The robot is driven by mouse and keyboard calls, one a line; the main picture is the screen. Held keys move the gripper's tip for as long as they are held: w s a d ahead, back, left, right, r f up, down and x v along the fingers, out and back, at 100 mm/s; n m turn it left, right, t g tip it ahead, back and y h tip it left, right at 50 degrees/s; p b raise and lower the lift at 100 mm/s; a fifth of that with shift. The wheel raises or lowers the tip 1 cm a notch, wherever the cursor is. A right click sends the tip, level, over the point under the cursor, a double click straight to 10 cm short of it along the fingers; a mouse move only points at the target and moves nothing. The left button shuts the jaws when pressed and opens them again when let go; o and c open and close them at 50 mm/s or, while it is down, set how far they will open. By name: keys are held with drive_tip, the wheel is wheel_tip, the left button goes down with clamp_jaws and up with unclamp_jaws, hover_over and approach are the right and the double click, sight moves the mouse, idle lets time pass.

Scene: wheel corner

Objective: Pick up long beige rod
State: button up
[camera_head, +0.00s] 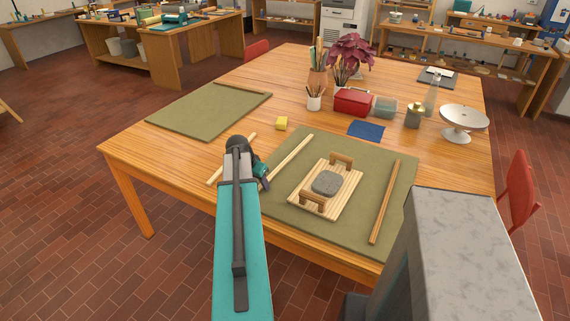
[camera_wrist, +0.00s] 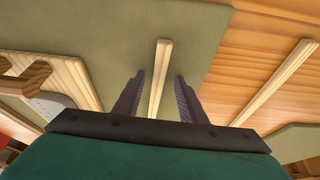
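A long beige rod (camera_head: 290,157) lies on the green mat, its near end hidden behind my arm. In the wrist view this rod (camera_wrist: 161,60) runs between my two fingers. My gripper (camera_wrist: 160,78) is open, one finger on each side of the rod, with gaps on both sides; I cannot tell how far above it the fingers are. In the head view my gripper (camera_head: 262,176) is over the mat's left edge, partly hidden by my arm. A second pale rod (camera_head: 216,174) lies on bare wood to the left; it also shows in the wrist view (camera_wrist: 277,80).
A slatted board (camera_head: 338,206) with a grey stone (camera_head: 326,183) and wooden handles sits on the mat (camera_head: 378,165). A browner rod (camera_head: 385,203) lies to its right. Another mat (camera_head: 205,112) lies left.

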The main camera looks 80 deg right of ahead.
clamp_jaws()
drive_tip(key=shift+r, duration=0.15)
idle(0.4)
drive_tip(key=shift+r+b, duration=0.6)
drive_tip(key=shift+r, duration=0.9)
drive_tip(key=s+a, duration=0.2)
drive_tip(key=s+a+b, duration=0.1)
drive_tip(key=s+a, duration=0.1)
drive_tip(key=a, duration=0.1)
drive_tip(key=s+a+r+b, duration=0.1)
drive_tip(key=s+a, duration=0.2)
drive_tip(key=shift+a, duration=0.2)
drive_tip(key=shift+w+d+f+b, duration=0.1)
drive_tip(key=shift+d+b, duration=0.15)
drive_tip(key=shift+b, duration=0.95)
drive_tip(key=b, duration=0.5)
